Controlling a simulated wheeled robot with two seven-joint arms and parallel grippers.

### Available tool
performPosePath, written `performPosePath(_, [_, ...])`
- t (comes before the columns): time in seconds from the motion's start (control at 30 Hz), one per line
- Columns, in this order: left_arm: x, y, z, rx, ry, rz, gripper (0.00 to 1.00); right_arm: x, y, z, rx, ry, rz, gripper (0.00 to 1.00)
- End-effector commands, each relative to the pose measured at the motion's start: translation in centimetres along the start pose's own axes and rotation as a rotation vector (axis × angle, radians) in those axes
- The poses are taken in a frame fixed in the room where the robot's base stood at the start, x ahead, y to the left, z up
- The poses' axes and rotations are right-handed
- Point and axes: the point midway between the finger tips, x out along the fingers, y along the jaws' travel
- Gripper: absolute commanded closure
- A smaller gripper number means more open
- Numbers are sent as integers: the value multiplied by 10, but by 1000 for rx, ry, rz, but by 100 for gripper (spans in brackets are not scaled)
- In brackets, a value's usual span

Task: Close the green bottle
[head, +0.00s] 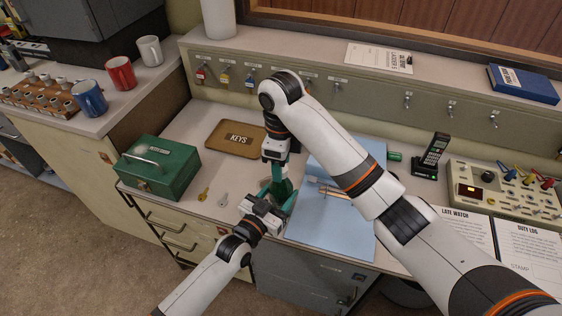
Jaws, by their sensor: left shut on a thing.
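The green bottle (282,188) is near the front edge of the desk, left of the blue folder. Only part of it shows between my two grippers. My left gripper (274,206) comes in from the front and is shut on the bottle's lower part. My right gripper (279,160) points down from above, right over the bottle's top. Its fingers and the bottle's mouth are mostly hidden, so I cannot tell whether it holds a cap or touches the bottle. No loose cap shows.
A light blue folder (318,232) lies right of the bottle. A green cash box (160,170), a brown KEYS tray (233,139) and loose keys (203,194) are to the left. A black handset (433,155) and a console (500,195) stand to the right.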

Motion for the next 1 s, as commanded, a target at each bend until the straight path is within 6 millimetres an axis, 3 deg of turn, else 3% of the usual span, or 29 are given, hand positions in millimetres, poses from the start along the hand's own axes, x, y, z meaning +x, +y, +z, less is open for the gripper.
performPosePath(0.17, [0,0,-1,0,3,0,100,-1,0,0,-1,0,0,50])
performPosePath(0.53, [0,0,-1,0,2,0,100,-42,0,0,-2,-2,2,50])
performPosePath(1.0, [0,0,-1,0,2,0,100,-46,0,0,-62,0,1,54])
